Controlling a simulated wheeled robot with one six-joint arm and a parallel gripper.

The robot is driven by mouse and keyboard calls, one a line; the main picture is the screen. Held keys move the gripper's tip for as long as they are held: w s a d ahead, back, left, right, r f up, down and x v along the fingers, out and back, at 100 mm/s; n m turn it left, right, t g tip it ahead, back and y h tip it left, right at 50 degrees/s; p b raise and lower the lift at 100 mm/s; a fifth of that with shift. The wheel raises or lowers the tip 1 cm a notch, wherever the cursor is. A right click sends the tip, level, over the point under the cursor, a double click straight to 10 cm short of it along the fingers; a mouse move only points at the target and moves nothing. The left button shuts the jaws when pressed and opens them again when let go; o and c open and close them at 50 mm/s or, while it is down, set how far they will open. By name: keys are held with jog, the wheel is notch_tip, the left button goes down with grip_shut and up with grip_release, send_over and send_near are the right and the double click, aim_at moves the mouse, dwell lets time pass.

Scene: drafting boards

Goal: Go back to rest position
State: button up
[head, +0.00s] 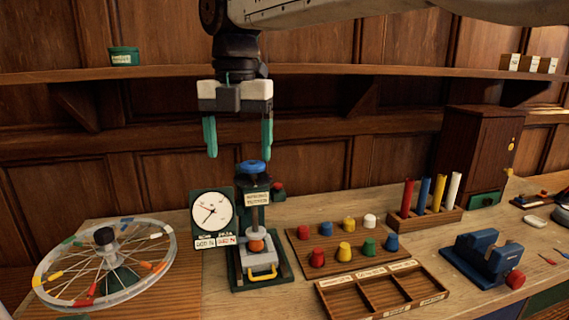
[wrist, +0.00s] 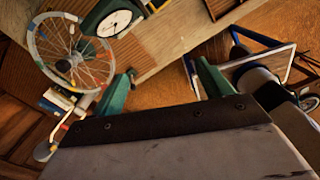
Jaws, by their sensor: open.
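My gripper (head: 239,138) hangs down in the upper middle of the head view, with its two teal fingers spread apart and nothing between them. It is above the small press (head: 258,215) with the blue knob, and apart from it. In the wrist view the gripper (wrist: 163,85) also shows its two fingers wide apart and empty. My arm enters from the top of the head view.
A spoked wheel (head: 105,262) lies at the left, beside a dial gauge (head: 212,211). Coloured pegs stand on a wooden board (head: 300,240), behind an empty divided tray (head: 350,302). A blue vise (head: 485,262) stands right. A shelf (head: 400,69) runs behind my gripper.

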jog(key=s+d+f+m, duration=0.5)
jog(key=s+d+m, duration=0.2)
jog(key=d+m, duration=0.4)
jog(key=s+d+f+m, duration=0.6)
jog(key=s+d+m, duration=0.2)
jog(key=d+m, duration=0.3)
jog(key=s+d+f+m+t, duration=0.1)
jog(key=s+d+f+m, duration=0.5)
jog(key=d+m, duration=0.6)
jog(key=shift+s+d, duration=0.3)
jog(key=shift+s, duration=0.65)
jog(key=shift+c, duration=0.4)
